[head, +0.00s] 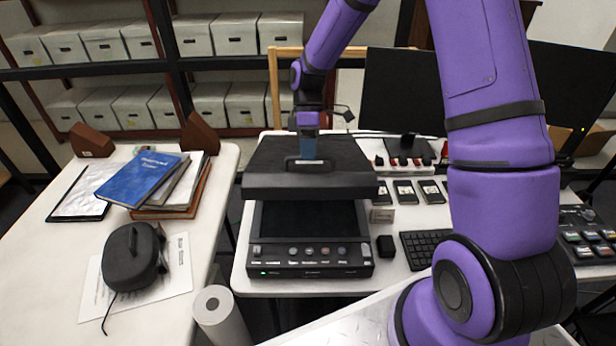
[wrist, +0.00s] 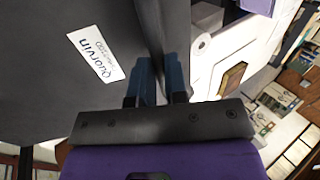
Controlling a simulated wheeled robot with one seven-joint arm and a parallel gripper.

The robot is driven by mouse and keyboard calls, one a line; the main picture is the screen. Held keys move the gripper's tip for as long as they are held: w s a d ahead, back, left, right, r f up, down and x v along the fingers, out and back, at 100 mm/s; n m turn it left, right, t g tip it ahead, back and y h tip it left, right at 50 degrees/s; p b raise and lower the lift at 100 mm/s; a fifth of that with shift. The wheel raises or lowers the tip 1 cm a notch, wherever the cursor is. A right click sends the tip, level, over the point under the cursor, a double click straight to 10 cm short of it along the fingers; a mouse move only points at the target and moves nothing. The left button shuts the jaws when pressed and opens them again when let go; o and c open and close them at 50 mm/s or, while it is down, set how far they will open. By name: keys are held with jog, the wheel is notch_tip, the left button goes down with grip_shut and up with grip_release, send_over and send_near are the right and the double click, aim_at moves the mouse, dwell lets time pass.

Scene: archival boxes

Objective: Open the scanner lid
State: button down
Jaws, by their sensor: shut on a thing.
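The black scanner (head: 311,252) stands on the white desk, with a green light and a row of buttons on its front panel. Its thick black lid (head: 285,187) is raised at the front, and dark glass (head: 308,217) shows under it. My gripper (head: 307,158) is at the lid's small front handle, its blue fingers coming down from above. In the wrist view the blue fingers (wrist: 159,80) are shut at the edge of a dark panel (wrist: 60,60) with a white label. The exact contact is partly hidden by the fingers.
Left, a side table holds a blue book (head: 143,179) on a stack and a black headset case (head: 133,257). Right of the scanner are small boxes (head: 405,191), a keyboard (head: 424,246) and dark monitors (head: 402,95). A white paper roll (head: 219,315) stands in front, left.

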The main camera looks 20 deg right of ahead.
jog(key=w+d+r, duration=0.4)
jog(key=w+r, duration=0.3)
jog(key=w, duration=0.3)
jog(key=w+d+r, duration=0.5)
jog(key=w+r, duration=0.3)
jog(key=w, duration=0.2)
jog(key=shift+w+r+g, duration=0.15)
jog(key=shift+w+g, duration=0.15)
jog(key=shift+w, duration=0.05)
jog(key=shift+d, duration=0.1)
jog(key=c, duration=1.2)
grip_release()
jog(key=shift+w, duration=0.25)
jog(key=shift+o, duration=0.3)
jog(key=shift+r, duration=0.15)
